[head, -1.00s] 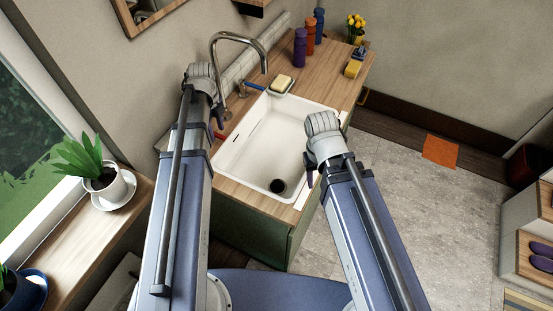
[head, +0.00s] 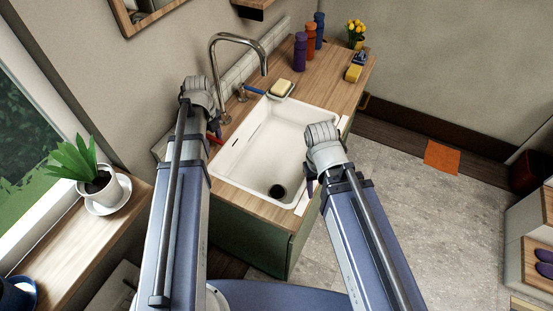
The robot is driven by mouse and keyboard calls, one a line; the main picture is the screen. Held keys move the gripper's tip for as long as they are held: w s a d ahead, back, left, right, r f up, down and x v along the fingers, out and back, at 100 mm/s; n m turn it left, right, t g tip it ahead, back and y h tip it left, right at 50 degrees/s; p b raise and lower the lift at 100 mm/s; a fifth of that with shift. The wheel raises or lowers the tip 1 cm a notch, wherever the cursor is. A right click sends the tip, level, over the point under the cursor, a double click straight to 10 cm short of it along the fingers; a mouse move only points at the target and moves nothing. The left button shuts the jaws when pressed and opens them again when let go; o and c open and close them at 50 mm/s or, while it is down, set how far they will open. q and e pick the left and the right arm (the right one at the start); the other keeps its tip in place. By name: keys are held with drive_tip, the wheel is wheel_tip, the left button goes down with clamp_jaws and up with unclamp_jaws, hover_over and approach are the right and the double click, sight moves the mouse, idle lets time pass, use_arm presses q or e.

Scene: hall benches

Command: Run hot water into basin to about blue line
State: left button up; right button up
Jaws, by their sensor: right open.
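The white basin (head: 268,150) is set in the wooden counter, with a dark drain opening (head: 277,191) at its near end. I see no water or blue line in it. The chrome tap (head: 240,38) arches over the basin's back-left edge, and no stream shows from its spout. A red handle (head: 213,138) is at the tap's near side and a blue handle (head: 254,90) at its far side. My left gripper (head: 213,122) is close to the red handle, mostly hidden behind its wrist; contact is unclear. My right gripper (head: 309,183) is open at the basin's right rim.
A soap dish with soap (head: 280,88) sits behind the basin. Several bottles (head: 300,52), yellow flowers (head: 356,30) and a yellow sponge (head: 353,73) stand farther back. A potted plant (head: 95,178) is on the left sill. The floor right is mostly clear.

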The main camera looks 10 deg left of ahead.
use_arm(q)
drive_tip(key=shift+s+a+m, duration=0.1)
drive_tip(key=shift+s+m, duration=0.1)
drive_tip(key=shift+m, duration=0.3)
drive_tip(key=shift+s+a+m, duration=0.35)
drive_tip(key=shift+m, duration=0.5)
drive_tip(key=shift+s+a+m, duration=0.35)
drive_tip(key=shift+m, duration=0.5)
drive_tip(key=shift+s+a, duration=0.1)
drive_tip(key=shift+a, duration=0.1)
drive_tip(key=shift+s+a, duration=0.35)
drive_tip(key=shift+a, duration=0.45)
drive_tip(key=shift+s+a, duration=0.15)
drive_tip(key=shift+a, duration=0.7)
